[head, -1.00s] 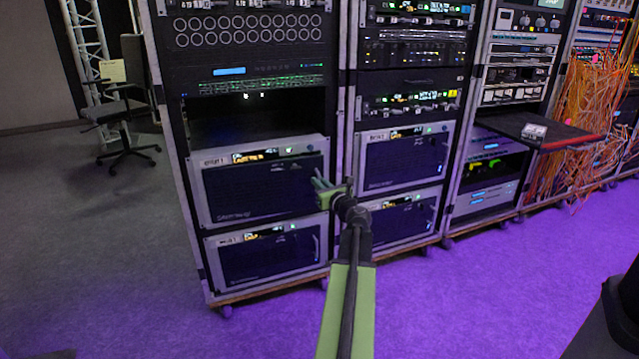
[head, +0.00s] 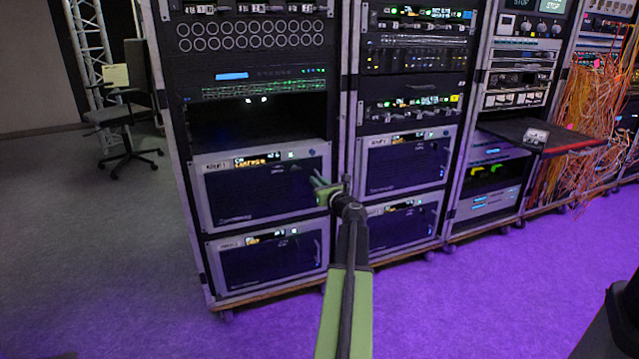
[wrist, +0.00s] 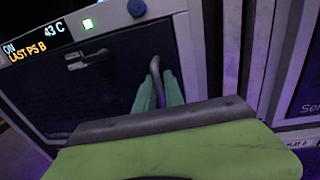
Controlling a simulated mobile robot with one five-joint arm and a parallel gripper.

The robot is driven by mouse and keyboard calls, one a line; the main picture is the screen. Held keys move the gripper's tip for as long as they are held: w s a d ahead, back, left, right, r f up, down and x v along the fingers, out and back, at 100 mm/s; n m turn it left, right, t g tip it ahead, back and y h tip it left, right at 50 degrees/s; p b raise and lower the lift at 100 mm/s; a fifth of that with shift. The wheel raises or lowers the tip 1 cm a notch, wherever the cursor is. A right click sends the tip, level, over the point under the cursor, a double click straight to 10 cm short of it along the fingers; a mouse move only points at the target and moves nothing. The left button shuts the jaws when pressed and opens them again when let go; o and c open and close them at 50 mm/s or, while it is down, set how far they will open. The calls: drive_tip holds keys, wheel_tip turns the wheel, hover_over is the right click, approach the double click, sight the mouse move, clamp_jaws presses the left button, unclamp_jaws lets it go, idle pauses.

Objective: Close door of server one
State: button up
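Server one (head: 262,184) is the upper of two grey-framed units low in the left rack. Its dark door panel (wrist: 110,85) has an upright curved handle (wrist: 155,68) at the right side, and it looks about flush with its frame in the head view. My gripper (head: 318,184) is at the right side of this door. In the wrist view, the green fingers of my gripper (wrist: 158,88) lie close on both sides of the handle and appear shut on it. The handle's lower part is hidden by my gripper.
A similar unit (head: 268,258) sits directly below. The neighbouring rack (head: 405,165) stands close on the right. A shelf (head: 560,140) juts out further right, near hanging orange cables (head: 590,110). An office chair (head: 125,125) stands at the left. The purple-lit floor (head: 460,310) in front is clear.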

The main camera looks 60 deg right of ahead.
drive_tip(key=shift+o, duration=0.4)
drive_tip(key=shift+s, duration=0.2)
drive_tip(key=v, duration=1.7)
drive_tip(key=shift+a, duration=0.1)
